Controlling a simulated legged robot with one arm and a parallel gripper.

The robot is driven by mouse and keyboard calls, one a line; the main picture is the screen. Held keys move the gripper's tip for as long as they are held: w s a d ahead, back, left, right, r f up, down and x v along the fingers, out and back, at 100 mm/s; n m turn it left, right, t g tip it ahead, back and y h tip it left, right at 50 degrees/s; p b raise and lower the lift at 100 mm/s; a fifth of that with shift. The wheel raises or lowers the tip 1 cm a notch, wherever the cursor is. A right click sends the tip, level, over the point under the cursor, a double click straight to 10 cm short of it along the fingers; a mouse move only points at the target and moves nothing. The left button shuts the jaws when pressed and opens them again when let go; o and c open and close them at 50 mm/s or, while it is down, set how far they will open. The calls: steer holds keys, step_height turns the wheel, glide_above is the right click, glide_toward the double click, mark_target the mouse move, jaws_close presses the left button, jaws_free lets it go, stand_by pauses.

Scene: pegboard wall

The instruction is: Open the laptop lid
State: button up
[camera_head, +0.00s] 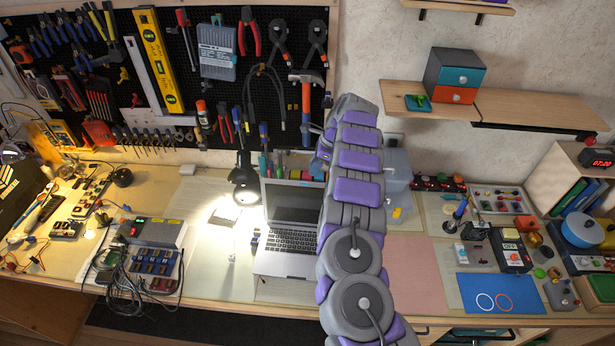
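A silver laptop (286,262) sits on the workbench at the middle of the head view. Its lid (291,203) is raised, with the dark screen and the keyboard both showing. My grey and purple arm rises from the bottom of the view just right of the laptop and covers part of its right side. I cannot make out my gripper or its fingers, and the arm hides what lies behind it. I cannot tell whether any part of my arm touches the laptop.
A black desk lamp (244,178) stands close to the laptop's left. A power unit with cables (150,240) lies farther left. A pegboard of tools (225,90) and a wooden shelf (520,108) are behind. A blue mat (500,293) and small devices are at right.

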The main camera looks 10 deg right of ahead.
steer(key=v, duration=0.6)
steer(key=shift+d, duration=0.2)
steer(key=shift+a+r, duration=0.1)
steer(key=shift+r, duration=0.15)
steer(key=s+a+r+n+g+b, duration=0.1)
steer(key=s+a+r+n+b, duration=0.1)
steer(key=s+a+r+n, duration=0.55)
steer(key=s+a+r+n+g+b, duration=0.1)
steer(key=s+a+r+n, duration=0.2)
steer(key=s, duration=0.5)
steer(key=s+a+r+n+b, duration=0.2)
steer(key=s+a, duration=0.2)
steer(key=s, duration=0.3)
steer(key=s+d+f+n+h+b, duration=0.1)
steer(key=s+f+n, duration=0.1)
steer(key=s, duration=0.9)
steer(key=s+d+f+n+h+b, duration=0.1)
steer(key=s+d+f+n+h, duration=0.1)
steer(key=s, duration=0.9)
steer(key=s+d+f+n+g+h+b, duration=0.1)
steer(key=s+n, duration=0.4)
steer(key=s, duration=0.6)
step_height(320, 180, down, 2)
steer(key=shift+d+f+b, duration=0.2)
steer(key=shift+d+b, duration=0.35)
steer(key=shift+b, duration=0.05)
